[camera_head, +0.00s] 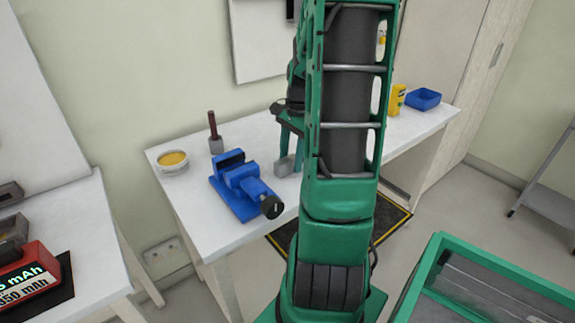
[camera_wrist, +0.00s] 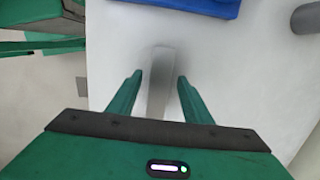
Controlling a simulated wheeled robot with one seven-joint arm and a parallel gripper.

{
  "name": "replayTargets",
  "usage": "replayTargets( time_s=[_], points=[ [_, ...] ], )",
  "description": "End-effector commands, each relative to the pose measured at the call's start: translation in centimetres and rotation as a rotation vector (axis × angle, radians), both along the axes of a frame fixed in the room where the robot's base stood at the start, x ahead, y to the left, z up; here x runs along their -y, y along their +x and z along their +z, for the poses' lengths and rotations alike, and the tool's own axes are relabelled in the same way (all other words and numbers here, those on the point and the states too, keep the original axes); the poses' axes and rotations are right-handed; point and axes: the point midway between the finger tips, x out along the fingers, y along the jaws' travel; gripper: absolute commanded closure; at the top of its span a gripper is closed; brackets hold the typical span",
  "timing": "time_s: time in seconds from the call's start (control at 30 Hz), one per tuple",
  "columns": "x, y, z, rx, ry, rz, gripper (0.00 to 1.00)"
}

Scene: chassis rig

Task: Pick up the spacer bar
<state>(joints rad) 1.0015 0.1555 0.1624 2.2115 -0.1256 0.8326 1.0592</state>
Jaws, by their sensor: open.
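The spacer bar appears to be the small grey bar (camera_head: 284,167) on the white table, just right of the blue vise. In the wrist view the grey bar (camera_wrist: 157,88) lies lengthwise between my two green fingers, with a gap showing on each side. My gripper (camera_wrist: 158,76) is open and points down over the bar. In the head view my gripper (camera_head: 290,142) is partly hidden behind my arm and sits above the bar. The bar's near end is hidden by the gripper body in the wrist view.
The blue vise (camera_head: 240,185) stands close on the left; its edge shows in the wrist view (camera_wrist: 190,6). A yellow container (camera_head: 396,99) and blue tray (camera_head: 423,98) are right.

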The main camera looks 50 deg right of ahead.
Motion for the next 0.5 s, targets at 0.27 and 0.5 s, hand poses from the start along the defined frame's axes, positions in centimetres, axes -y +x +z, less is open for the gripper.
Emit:
replayTargets(
  time_s=[0.27,0.5],
  points=[
    [-0.03,0.00,-0.17,0.000,0.000,0.000,0.59],
    [-0.03,0.04,-0.13,0.001,-0.001,0.000,1.00]
  ],
)
